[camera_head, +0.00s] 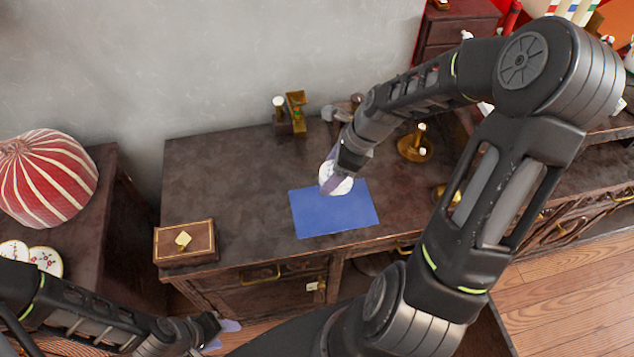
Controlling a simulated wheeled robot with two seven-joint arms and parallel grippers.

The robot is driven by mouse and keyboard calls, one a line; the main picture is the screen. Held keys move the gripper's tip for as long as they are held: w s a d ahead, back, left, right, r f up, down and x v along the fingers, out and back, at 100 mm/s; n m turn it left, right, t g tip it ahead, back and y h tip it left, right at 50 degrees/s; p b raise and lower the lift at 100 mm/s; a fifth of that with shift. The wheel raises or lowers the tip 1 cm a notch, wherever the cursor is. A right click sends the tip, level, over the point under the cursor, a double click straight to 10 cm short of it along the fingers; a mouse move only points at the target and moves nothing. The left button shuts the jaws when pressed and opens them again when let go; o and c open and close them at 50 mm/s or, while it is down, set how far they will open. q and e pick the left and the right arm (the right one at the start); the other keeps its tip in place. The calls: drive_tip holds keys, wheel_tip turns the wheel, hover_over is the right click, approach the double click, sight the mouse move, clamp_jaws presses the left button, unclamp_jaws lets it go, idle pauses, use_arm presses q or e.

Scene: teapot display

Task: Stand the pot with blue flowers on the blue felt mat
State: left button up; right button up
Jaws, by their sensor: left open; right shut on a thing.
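The blue felt mat (336,218) lies flat on the dark wooden cabinet top. My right gripper (334,172) is shut on a white pot (335,186) at the mat's back edge. The gripper and wrist cover most of the pot, and its flower pattern is too small to make out. I cannot tell whether the pot touches the mat or is held just above it. My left gripper (222,333) is open and empty, low in front of the cabinet, far from the mat.
A wooden box (185,243) sits at the cabinet's front left corner. A brass candlestick (415,146) stands behind right of the mat, and a small brass piece (296,112) stands at the back. A red striped lampshade (45,180) is at the left. The cabinet top left of the mat is clear.

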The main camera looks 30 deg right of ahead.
drive_tip(key=shift+w+r, duration=0.15)
wheel_tip(320, 180, down, 6)
drive_tip(key=shift+r, duration=0.1)
idle(0.5)
hover_over(328, 206)
drive_tip(key=shift+d+f+p, duration=0.1)
drive_tip(key=shift+f+p, duration=0.25)
drive_tip(key=shift+f, duration=1.75)
drive_tip(key=shift+f, duration=0.1)
drive_tip(key=o, duration=1.6)
